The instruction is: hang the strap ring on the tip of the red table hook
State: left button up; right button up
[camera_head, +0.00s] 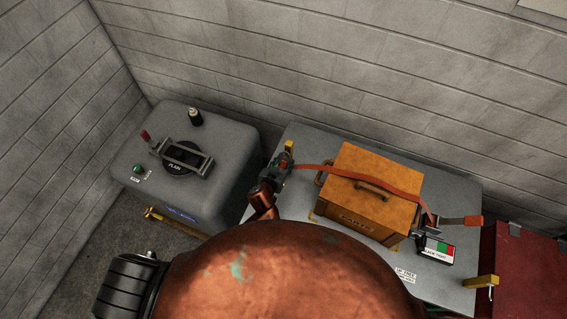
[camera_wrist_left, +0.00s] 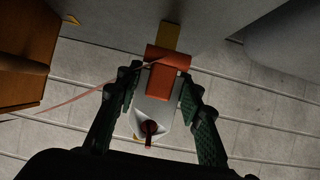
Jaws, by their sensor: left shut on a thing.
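My left gripper (camera_head: 280,166) is at the left edge of the grey table (camera_head: 300,140), shut on the strap's metal end. In the left wrist view the gripper (camera_wrist_left: 160,112) has its fingers on both sides of the silver ring plate (camera_wrist_left: 158,108). The orange strap (camera_head: 325,170) runs right from the gripper over an orange crate; its folded end (camera_wrist_left: 168,58) meets the plate. A dark red rod, apparently the hook tip (camera_wrist_left: 149,138), shows at the plate's hole; I cannot tell whether it passes through. A yellow bracket (camera_head: 289,147) shows beside the gripper. My right gripper is out of view.
The orange crate (camera_head: 364,208) stands on the table. A grey cabinet (camera_head: 220,145) stands left, a red chest (camera_head: 528,270) right. A block wall is behind.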

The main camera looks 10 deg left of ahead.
jog(key=shift+a, duration=0.3)
pick_arm(q)
jog(key=o, duration=1.2)
jog(key=shift+c, duration=0.2)
pick_arm(e)
jog(key=shift+d, duration=0.1)
pick_arm(q)
jog(key=shift+s, duration=0.1)
jog(key=v, duration=1.2)
